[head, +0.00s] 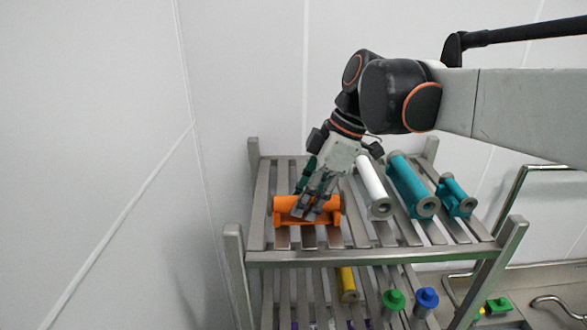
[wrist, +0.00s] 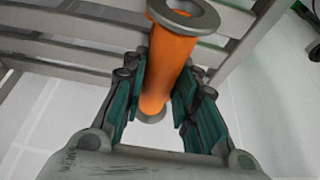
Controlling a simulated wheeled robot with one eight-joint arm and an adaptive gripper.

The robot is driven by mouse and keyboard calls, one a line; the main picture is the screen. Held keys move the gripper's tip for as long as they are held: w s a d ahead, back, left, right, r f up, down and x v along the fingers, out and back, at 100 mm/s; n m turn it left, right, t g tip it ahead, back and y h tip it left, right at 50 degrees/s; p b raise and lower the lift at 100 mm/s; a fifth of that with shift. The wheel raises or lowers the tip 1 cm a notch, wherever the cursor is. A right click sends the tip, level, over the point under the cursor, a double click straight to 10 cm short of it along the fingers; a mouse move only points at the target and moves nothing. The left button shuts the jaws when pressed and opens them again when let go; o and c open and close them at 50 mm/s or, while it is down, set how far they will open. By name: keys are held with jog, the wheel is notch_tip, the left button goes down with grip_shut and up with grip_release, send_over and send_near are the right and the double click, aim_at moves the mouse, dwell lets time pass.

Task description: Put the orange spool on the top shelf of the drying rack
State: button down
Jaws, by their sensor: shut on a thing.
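The orange spool (head: 285,207) is at the left front of the top shelf of the drying rack (head: 375,256) in the head view. My gripper (head: 307,205) reaches down onto it and is shut on it. In the wrist view the orange spool (wrist: 168,65) lies between the two green-padded fingers, with a grey flanged end toward the top. The fingers hide part of the spool in the head view. I cannot tell whether it rests on the slats or is held just above them.
A white spool (head: 373,187), a teal spool (head: 411,185) and a smaller teal piece (head: 455,195) lie right of my gripper on the top shelf. The lower shelf holds a yellow spool (head: 347,283) and green and blue pieces. Corner posts rise above the shelf.

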jog(key=shift+f, duration=0.15)
jog(key=c, duration=1.3)
grip_release()
jog(key=b+v, duration=0.2)
jog(key=v, duration=1)
jog(key=shift+r, duration=0.25)
